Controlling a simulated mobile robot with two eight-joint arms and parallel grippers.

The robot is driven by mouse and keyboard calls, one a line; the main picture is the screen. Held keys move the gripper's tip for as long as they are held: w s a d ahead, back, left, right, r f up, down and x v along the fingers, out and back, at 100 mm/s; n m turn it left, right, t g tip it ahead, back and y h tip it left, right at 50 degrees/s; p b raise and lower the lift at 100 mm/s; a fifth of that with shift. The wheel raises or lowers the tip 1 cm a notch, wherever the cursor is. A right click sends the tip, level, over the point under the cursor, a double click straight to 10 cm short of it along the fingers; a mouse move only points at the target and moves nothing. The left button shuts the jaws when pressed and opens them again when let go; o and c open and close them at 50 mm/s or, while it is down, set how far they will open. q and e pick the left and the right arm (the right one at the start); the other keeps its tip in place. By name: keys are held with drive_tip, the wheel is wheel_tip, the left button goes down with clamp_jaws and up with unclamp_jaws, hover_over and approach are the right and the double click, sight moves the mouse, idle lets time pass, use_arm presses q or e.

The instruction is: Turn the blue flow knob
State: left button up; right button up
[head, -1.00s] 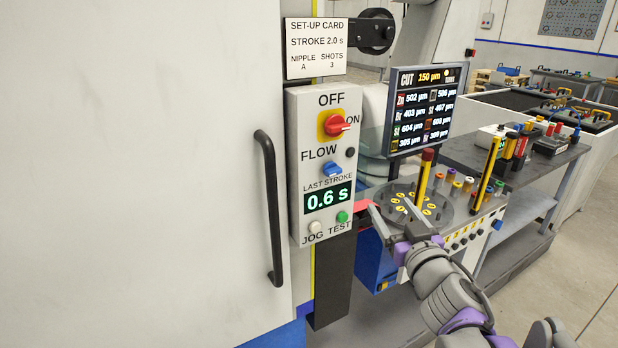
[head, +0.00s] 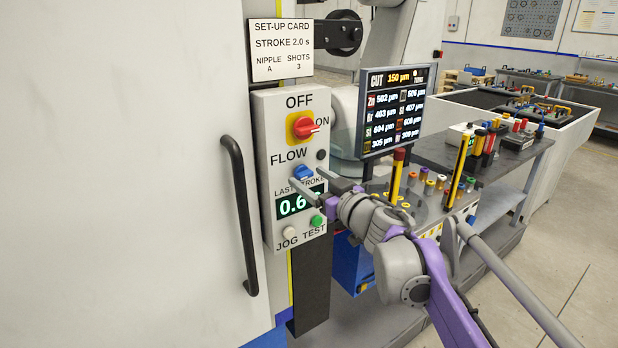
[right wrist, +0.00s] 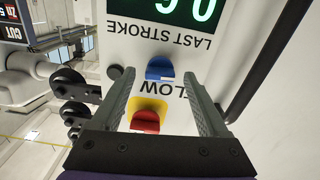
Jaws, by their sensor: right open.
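The blue flow knob (head: 303,173) sits on the grey control panel (head: 262,190), under the FLOW label and above the LAST STROKE display (head: 293,205). It also shows in the right wrist view (right wrist: 160,68). My right gripper (head: 307,178) is open in front of the panel, with its fingertips close to the knob. In the right wrist view its fingers (right wrist: 160,80) stand on either side of the knob, with a gap on each side. Whether the tips touch the panel I cannot tell. The arm hides part of the display. My left gripper is not in view.
The red switch (head: 306,128) is above the knob, and a small black button (head: 321,155) is beside it. A green button (head: 317,220) and a white button (head: 290,232) are below. A black door handle (head: 240,215) is left of the panel. A monitor (head: 398,110) stands right.

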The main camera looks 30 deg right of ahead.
drive_tip(key=shift+w, duration=0.55)
clamp_jaws()
